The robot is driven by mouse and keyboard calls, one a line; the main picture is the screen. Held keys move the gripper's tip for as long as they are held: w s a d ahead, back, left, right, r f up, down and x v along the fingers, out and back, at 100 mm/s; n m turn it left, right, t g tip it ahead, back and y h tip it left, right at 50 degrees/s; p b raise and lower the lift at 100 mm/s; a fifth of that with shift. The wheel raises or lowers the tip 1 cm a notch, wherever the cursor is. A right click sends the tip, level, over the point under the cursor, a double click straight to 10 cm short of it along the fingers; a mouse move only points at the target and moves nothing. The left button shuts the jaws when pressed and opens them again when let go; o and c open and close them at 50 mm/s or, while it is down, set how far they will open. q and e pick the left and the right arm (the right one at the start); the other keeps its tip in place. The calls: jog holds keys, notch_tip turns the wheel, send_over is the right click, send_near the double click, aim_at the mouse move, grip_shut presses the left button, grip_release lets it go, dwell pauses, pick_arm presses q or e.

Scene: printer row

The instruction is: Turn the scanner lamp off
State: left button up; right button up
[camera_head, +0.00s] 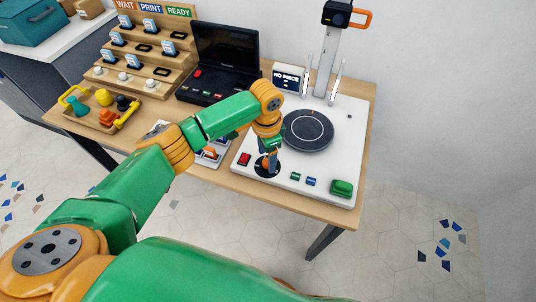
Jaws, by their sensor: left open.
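The scanner is a white base (325,190) on the table, with a dark round turntable (307,130) and a grey column (326,68) at its back. Two slim pale bars, the left one (307,75) and the right one (336,84), flank the column; I cannot tell whether they are lit. A black round control (259,170) sits at the base's front left. My left gripper (267,163) points down over this control and is open; it hides part of it, and I cannot tell whether they touch. My right gripper is out of view.
A small screen (288,78), a black laptop-like device (223,60), a stepped wooden rack (150,55) and a tray (105,115) stand behind and left.

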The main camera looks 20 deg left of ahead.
pick_arm(q)
jog(key=shift+f, duration=0.65)
jog(key=shift+w+f, duration=0.3)
jog(key=shift+f, duration=0.15)
jog(key=shift+s+r, duration=0.1)
grip_shut()
